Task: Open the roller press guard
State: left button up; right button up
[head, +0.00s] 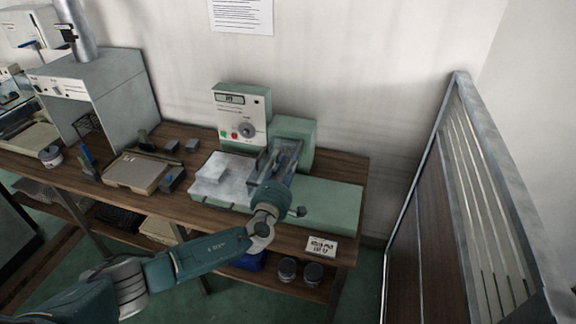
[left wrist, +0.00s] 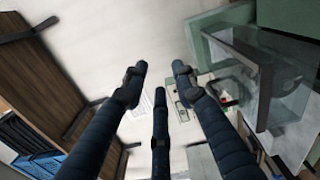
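The roller press (head: 318,200) is a pale green machine on the wooden bench, with a control panel (head: 241,118) at its back. Its guard (head: 290,150) looks like a clear, dark-edged box beside the green housing. In the left wrist view the guard (left wrist: 262,75) is at the right, beside the fingers. My left gripper (head: 276,163) is in front of the guard in the head view and partly covers it. In the left wrist view the fingers of my left gripper (left wrist: 158,75) are spread with nothing between them. Contact with the guard cannot be told. My right gripper is out of view.
A metal sheet (head: 222,178) lies on the press bed to the left. A wooden tray (head: 131,172) and small blocks are further left on the bench (head: 325,233). A tall metal-framed panel (head: 452,180) stands at the right. Dark jars (head: 288,269) sit on the lower shelf.

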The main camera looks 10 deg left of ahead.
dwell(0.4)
pick_arm(q)
jog(key=s, duration=1.2)
jog(key=shift+a, duration=0.15)
